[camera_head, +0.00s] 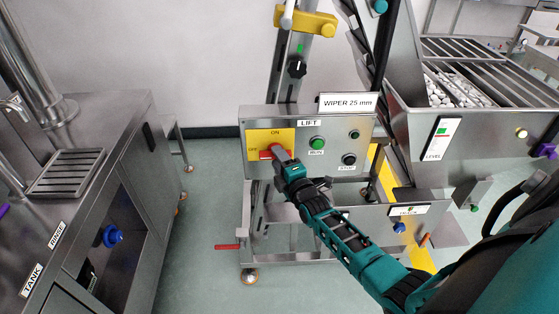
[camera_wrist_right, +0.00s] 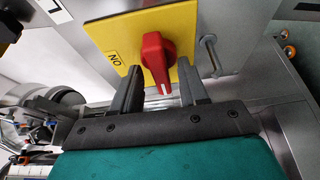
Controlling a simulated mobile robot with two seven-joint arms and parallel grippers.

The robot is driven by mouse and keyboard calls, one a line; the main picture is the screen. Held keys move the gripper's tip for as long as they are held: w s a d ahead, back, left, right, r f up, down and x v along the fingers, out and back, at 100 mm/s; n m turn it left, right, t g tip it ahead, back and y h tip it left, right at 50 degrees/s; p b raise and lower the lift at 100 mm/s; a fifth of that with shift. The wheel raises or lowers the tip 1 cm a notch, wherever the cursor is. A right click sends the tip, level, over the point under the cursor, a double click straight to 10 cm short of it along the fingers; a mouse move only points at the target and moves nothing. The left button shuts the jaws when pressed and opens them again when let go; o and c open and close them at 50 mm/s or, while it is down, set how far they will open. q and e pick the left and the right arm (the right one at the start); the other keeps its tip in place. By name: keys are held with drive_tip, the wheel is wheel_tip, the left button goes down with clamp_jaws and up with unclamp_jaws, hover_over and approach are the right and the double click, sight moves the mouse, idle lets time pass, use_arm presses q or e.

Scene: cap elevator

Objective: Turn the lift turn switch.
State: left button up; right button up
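The lift turn switch is a red knob (camera_wrist_right: 158,60) on a yellow plate (camera_head: 284,136) marked ON at the top and OFF at the left, on the steel LIFT panel (camera_head: 346,126). The knob also shows partly in the head view (camera_head: 265,155), where my gripper covers some of it. Its white mark points to the plate's OFF side. My right gripper (camera_head: 277,154) is at the switch. In the wrist view, its two dark fingers stand apart, one on each side of the knob, with gaps visible. My left gripper is out of view.
A green RUN button (camera_head: 317,142) and a black STOP button (camera_head: 348,159) sit right of the switch. A WIPER 25 mm sign (camera_head: 348,102) stands atop the panel. A steel sink cabinet (camera_head: 126,143) is at the left, with clear floor (camera_head: 205,230) between.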

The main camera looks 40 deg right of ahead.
clamp_jaws()
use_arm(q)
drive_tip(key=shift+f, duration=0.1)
